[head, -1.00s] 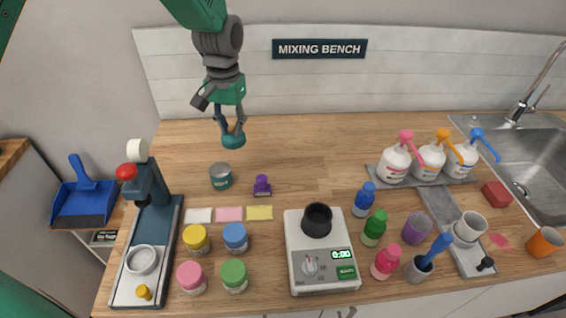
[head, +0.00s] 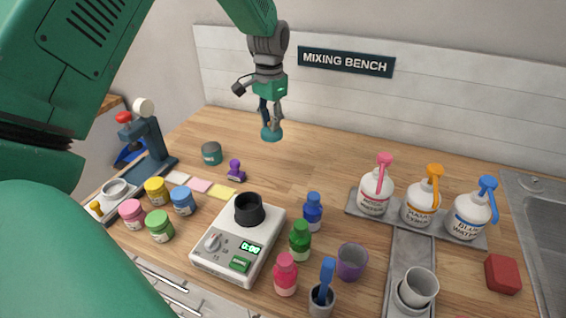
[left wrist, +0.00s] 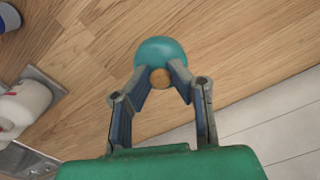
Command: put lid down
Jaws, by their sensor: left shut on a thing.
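My left gripper (head: 270,122) is shut on the teal lid (head: 271,134) and holds it above the back of the wooden bench. In the left wrist view the fingers (left wrist: 163,86) grip the small tan knob (left wrist: 160,79) of the round teal lid (left wrist: 159,52). Bare wood shows behind the lid there. A teal-grey jar (head: 211,153) stands on the bench to the left of the lid, apart from it. My right gripper is not in view.
A purple stamp (head: 236,171) and coloured paper notes (head: 200,185) lie in front of the jar. A white scale (head: 238,250) with a black cup stands at front centre. Pump bottles (head: 419,205) stand on a tray at right. The back middle of the bench is clear.

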